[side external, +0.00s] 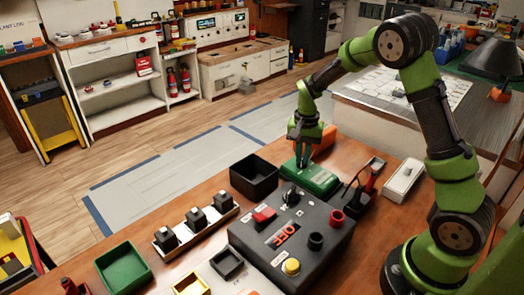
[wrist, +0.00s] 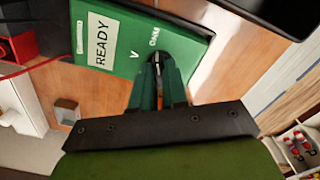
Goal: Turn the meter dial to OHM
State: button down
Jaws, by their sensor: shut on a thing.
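The green meter (side external: 322,182) lies on the wooden table behind the dark control box. In the wrist view the meter (wrist: 120,62) shows a white READY label and the markings V and OHM. My gripper (side external: 302,162) points down onto the meter. In the wrist view my gripper (wrist: 158,62) is shut on the dark meter dial, which is mostly hidden between the fingertips. The fingers cover the dial's pointer, so I cannot tell which marking it faces.
A dark control box (side external: 262,258) with an OFF sign, a yellow button and knobs stands in front. A black open bin (side external: 254,182) is left of the meter. A dark stand with a red-handled tool (side external: 370,184) and a white case (side external: 403,178) are right.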

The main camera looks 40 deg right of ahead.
dwell(0.3)
jog(key=c, duration=1.1)
grip_release()
jog(key=shift+c, duration=0.2)
jog(key=shift+r, duration=0.1)
notch_tip(320, 180, up, 17)
